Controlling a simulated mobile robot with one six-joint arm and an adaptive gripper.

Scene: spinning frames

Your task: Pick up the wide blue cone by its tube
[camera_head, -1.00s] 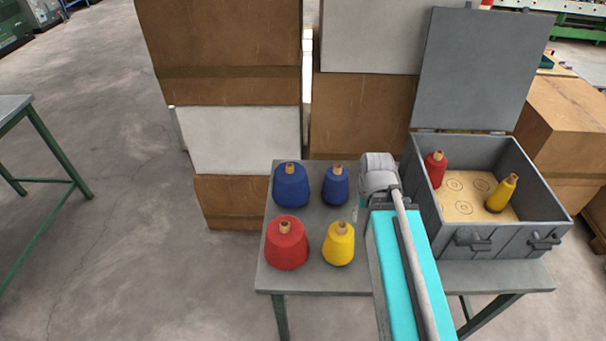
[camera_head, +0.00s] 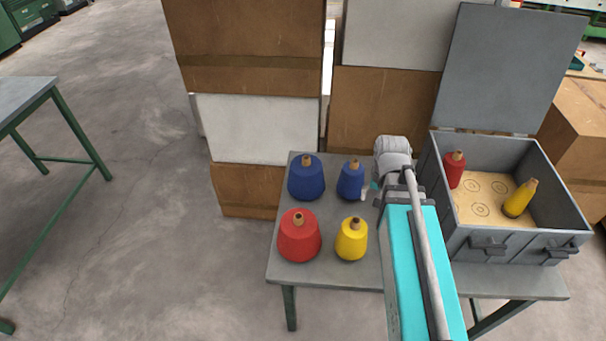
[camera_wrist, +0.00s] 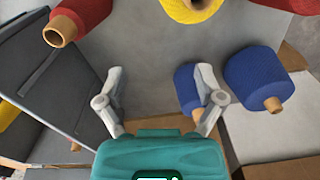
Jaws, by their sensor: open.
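The wide blue cone (camera_head: 306,180) stands upright at the back left of the table, its tan tube (camera_head: 307,160) on top. In the wrist view the wide blue cone (camera_wrist: 258,76) is at the right, its tube (camera_wrist: 273,104) pointing down the picture. My gripper (camera_wrist: 160,75) is open and empty, its two fingers apart. The right finger overlaps the narrow blue cone (camera_wrist: 187,90) in that view; I cannot tell if they touch. In the head view the narrow blue cone (camera_head: 350,180) stands between the wide cone and my gripper, which my arm mostly hides.
A red cone (camera_head: 299,238) and a yellow cone (camera_head: 351,240) stand at the front of the table (camera_head: 330,274). An open grey crate (camera_head: 500,243) at the right holds a red cone (camera_head: 453,171) and a tilted yellow cone (camera_head: 520,199). Stacked boxes (camera_head: 252,130) stand behind.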

